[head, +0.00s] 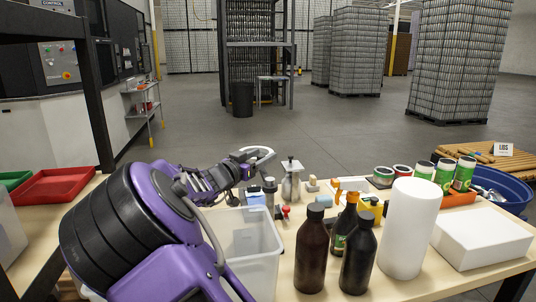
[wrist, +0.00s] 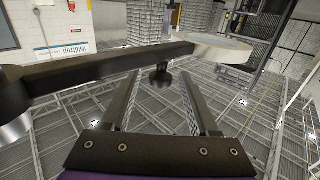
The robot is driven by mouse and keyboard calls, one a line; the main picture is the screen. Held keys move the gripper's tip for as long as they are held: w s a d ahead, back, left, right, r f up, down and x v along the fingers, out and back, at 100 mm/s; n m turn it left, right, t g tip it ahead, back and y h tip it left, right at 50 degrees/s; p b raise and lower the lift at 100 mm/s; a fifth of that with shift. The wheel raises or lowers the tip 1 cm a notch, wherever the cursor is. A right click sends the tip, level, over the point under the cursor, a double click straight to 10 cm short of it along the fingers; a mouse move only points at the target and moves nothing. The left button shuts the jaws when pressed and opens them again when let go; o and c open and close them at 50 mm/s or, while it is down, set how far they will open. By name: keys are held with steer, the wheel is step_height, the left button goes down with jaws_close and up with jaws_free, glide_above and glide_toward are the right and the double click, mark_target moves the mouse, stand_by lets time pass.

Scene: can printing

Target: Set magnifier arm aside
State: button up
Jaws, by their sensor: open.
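The magnifier arm is a dark bar (wrist: 110,62) that crosses the wrist view from a joint at the left to a pale round magnifier head (wrist: 222,49) at the right. In the head view the ring-shaped magnifier head (head: 259,153) shows just beyond my gripper (head: 248,170). In the wrist view my gripper (wrist: 161,78) is open, with its two fingers apart and nothing held between them. The bar passes across just past the fingertips; I cannot tell whether it touches them. My purple arm hides part of the table and the magnifier's mount in the head view.
A clear bin (head: 252,240) stands below my arm. Dark bottles (head: 311,250), a white roll (head: 408,230), a white box (head: 482,238) and several green cans (head: 444,174) crowd the table's right side. A red tray (head: 55,186) is at left. Open floor lies beyond.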

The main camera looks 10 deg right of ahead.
mark_target(267, 153)
steer(key=shift+x, duration=1.65)
steer(key=shift+c, duration=0.3)
jaws_close()
